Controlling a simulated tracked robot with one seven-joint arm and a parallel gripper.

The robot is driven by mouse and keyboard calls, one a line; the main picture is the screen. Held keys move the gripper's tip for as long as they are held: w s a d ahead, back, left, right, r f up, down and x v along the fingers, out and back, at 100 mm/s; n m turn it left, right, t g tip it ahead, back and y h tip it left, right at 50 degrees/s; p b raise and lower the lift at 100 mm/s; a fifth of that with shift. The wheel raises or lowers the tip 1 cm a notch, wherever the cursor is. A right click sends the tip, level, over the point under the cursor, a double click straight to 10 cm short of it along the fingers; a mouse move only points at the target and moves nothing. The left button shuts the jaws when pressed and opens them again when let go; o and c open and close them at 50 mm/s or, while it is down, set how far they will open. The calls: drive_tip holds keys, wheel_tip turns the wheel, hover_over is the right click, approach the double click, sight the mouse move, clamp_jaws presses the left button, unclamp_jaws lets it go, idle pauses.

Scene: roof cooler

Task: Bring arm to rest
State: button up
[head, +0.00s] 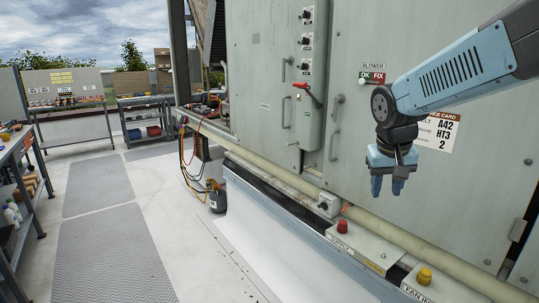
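My gripper (388,186) hangs at the end of my blue-grey arm, at the right of the head view. It points downward in front of the grey-green cooler cabinet (425,215). Its blue fingers show a narrow gap, and I see nothing between them. It appears apart from the cabinet, the pipe and the boxes below it.
A red-handled switch (306,92) and a blower OK/FIX plate (372,77) sit on the cabinet. A pale pipe (275,179), red knob (342,227) and yellow knob (424,276) lie low. Workbenches (70,104) stand left; matted floor (110,250) is clear.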

drive_tip(key=s+a+r+t, duration=0.1)
drive_tip(key=s, duration=0.5)
drive_tip(key=s+a+r+t+y, duration=0.1)
drive_tip(key=s+a, duration=0.1)
drive_tip(key=s, duration=0.5)
drive_tip(key=shift+s+a+r+n+t+y, duration=0.2)
drive_tip(key=shift+s+r+n+t+y, duration=0.1)
drive_tip(key=shift+r+n, duration=0.1)
